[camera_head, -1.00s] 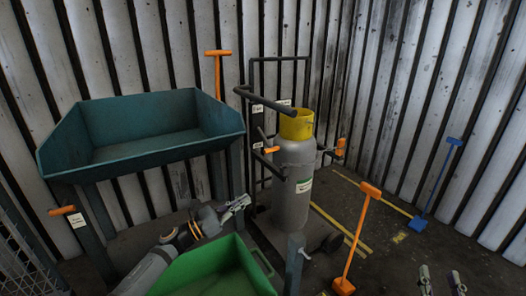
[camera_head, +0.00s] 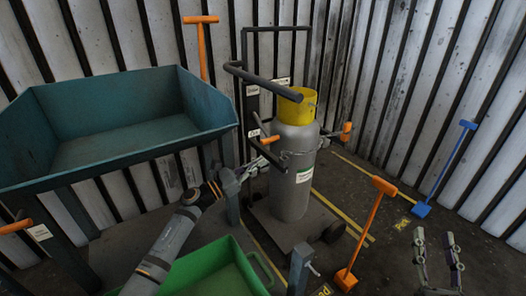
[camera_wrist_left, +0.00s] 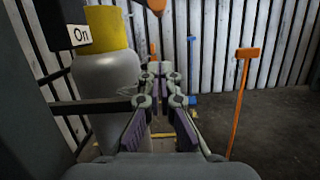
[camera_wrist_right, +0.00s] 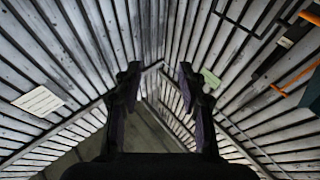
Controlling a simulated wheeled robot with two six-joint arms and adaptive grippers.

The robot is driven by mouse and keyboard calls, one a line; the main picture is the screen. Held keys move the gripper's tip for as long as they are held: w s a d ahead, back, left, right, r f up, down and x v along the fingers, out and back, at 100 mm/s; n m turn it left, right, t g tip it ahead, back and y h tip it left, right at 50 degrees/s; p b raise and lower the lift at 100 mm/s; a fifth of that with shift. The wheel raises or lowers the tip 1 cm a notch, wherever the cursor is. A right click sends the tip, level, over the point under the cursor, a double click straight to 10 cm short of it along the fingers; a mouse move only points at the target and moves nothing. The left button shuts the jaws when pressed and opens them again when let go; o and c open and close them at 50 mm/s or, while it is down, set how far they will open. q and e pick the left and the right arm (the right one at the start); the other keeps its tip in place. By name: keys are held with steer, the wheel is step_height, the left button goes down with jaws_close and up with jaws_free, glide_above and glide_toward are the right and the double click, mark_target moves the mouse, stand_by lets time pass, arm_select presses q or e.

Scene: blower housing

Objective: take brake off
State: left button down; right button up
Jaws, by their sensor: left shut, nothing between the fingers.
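A grey gas cylinder with a yellow collar (camera_head: 294,165) stands upright on a dark hand trolley (camera_head: 247,75). An orange-ended lever (camera_head: 270,140) juts out beside small white labels at the trolley's left side. A plate reading "On" (camera_wrist_left: 81,35) shows in the left wrist view. I cannot tell for certain which part is the brake. My left gripper (camera_head: 250,167) is shut and empty, just below that lever and left of the cylinder. The left wrist view shows its fingers (camera_wrist_left: 162,72) together, right of the cylinder. My right gripper (camera_head: 436,238) is open and empty at the lower right, away from the trolley.
A teal bin on legs (camera_head: 120,140) stands at the left, a green tray (camera_head: 215,270) in front. An orange-handled tool (camera_head: 364,235) and a blue one (camera_head: 446,170) stand at the right. Another orange handle (camera_head: 346,131) is right of the cylinder. Corrugated walls close the back.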

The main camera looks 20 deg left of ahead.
mark_target(262, 126)
arm_select(q)
steer(key=r, duration=0.1)
steer(key=w+d+r, duration=0.1)
steer(key=r, duration=0.2)
steer(key=shift+w+d+r+p, duration=0.2)
steer(key=shift+d+r+p, duration=0.05)
steer(key=shift+r+p, duration=0.05)
arm_select(e)
steer(key=f, duration=0.1)
steer(key=f+g, duration=0.1)
steer(key=f, duration=0.1)
steer(key=f+g, duration=0.1)
steer(key=f, duration=0.1)
steer(key=shift+w+f, duration=0.1)
steer(key=shift+w, duration=0.15)
steer(key=shift+g, duration=0.3)
